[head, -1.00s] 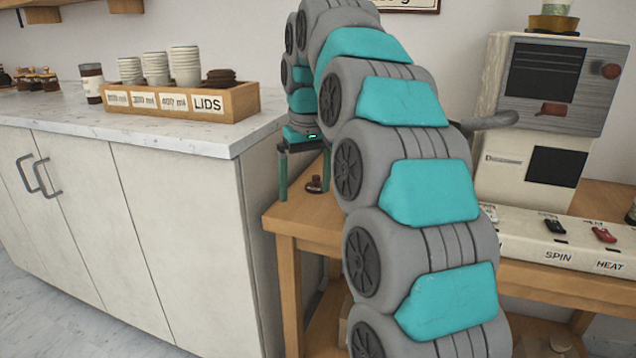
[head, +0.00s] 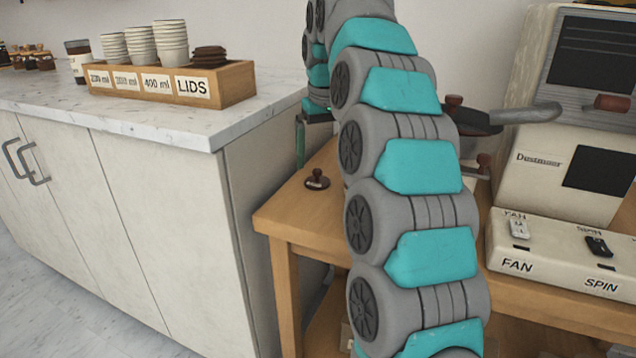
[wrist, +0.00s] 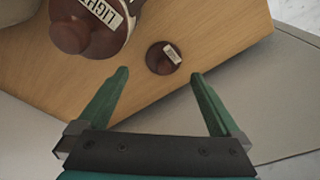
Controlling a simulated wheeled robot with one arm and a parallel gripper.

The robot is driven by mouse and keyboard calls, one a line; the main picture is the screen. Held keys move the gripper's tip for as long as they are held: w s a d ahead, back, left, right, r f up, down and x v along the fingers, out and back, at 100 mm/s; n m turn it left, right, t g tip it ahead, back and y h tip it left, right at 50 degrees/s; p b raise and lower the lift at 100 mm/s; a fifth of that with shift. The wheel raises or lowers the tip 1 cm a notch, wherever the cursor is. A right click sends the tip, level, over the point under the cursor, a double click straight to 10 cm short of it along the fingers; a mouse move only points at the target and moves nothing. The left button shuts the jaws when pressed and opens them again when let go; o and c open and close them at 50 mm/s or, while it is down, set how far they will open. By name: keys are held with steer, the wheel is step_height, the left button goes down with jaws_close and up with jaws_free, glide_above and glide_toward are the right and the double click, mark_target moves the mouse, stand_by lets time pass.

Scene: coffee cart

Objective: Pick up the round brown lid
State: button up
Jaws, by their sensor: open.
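A small round brown lid-like piece with a knob (head: 317,180) lies on the wooden table near its left front corner. In the wrist view it appears as a dark brown disc with a small pale label (wrist: 160,62), just beyond and between my fingertips. My gripper (wrist: 160,74) is open, with its two green fingers apart and nothing between them. In the head view only one green finger shows, behind the small piece; my arm hides the rest. A stack of dark brown lids (head: 209,58) stands in the compartment marked LIDS.
A larger brown object labelled LIGHT (wrist: 88,25) stands on the table, cut off by the wrist view's top edge. A dark pan (head: 480,122) and a FAN/SPIN switch panel (head: 545,270) are right of my arm. The white counter (head: 180,118) is left, across a gap.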

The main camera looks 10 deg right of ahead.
mark_target(317, 169)
steer(key=shift+w+a+f, duration=0.1)
steer(key=shift+w+f, duration=0.05)
steer(key=shift+f, duration=0.65)
steer(key=shift+w+a+f, duration=0.1)
steer(key=shift+a+f, duration=0.05)
steer(key=shift+f, duration=0.6)
steer(key=shift+w+a+f, duration=0.1)
steer(key=shift+w+f, duration=0.05)
steer(key=shift+f, duration=0.65)
steer(key=c, duration=1.3)
steer(key=shift+r, duration=0.25)
